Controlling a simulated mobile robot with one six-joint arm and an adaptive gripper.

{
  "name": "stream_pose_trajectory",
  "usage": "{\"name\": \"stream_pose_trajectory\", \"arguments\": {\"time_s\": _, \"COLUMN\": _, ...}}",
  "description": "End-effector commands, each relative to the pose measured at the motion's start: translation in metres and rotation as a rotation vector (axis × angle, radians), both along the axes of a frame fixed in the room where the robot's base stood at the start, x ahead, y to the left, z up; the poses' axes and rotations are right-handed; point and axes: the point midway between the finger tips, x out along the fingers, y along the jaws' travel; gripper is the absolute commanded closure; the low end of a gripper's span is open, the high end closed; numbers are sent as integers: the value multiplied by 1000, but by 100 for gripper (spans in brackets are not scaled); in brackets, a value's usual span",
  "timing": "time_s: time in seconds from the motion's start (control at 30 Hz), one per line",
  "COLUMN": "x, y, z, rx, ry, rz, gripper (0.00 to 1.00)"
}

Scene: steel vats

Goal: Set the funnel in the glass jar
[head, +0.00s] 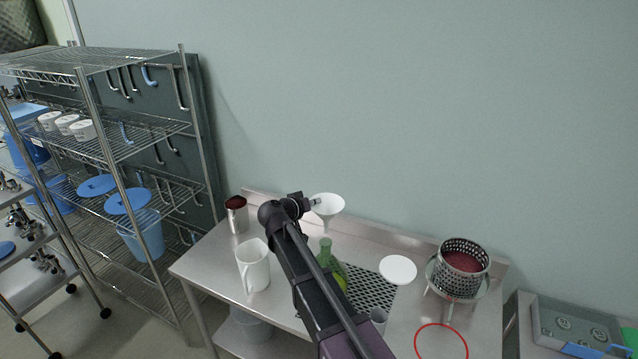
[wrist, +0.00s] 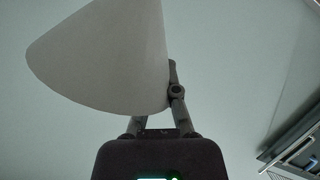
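The white funnel (head: 327,206) is held up above the back of the steel table, wide mouth up and spout down. My gripper (head: 314,202) is shut on its side. In the wrist view the funnel (wrist: 105,60) is a large pale cone that hides one finger and part of the other. A small jar-like container (head: 237,216) with a dark red top stands at the table's back left corner, apart from the funnel and to its left. I cannot tell whether it is the glass jar. My arm hides part of the table's middle.
A white pitcher (head: 253,266), a green bottle (head: 325,258), a white disc (head: 398,270), a grey cylinder (head: 378,318) and a perforated basket (head: 463,283) stand on the table (head: 205,262). A perforated drain panel (head: 372,292) is mid-table. A red ring (head: 441,325) lies front right. A wire rack (head: 130,150) stands left.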

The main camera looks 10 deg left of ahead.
Motion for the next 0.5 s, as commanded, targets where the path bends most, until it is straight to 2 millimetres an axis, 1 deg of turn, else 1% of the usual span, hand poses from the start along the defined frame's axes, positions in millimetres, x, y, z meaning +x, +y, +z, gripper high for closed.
{"name": "stream_pose_trajectory", "arguments": {"time_s": 0.03, "x": 0, "y": 0, "z": 8, "rx": 0, "ry": 0, "rz": 0, "gripper": 100}}
{"name": "stream_pose_trajectory", "arguments": {"time_s": 0.1, "x": 0, "y": 0, "z": 11, "rx": 1, "ry": 0, "rz": 0, "gripper": 100}}
{"name": "stream_pose_trajectory", "arguments": {"time_s": 0.5, "x": 2, "y": -5, "z": 12, "rx": 1, "ry": -1, "rz": -6, "gripper": 100}}
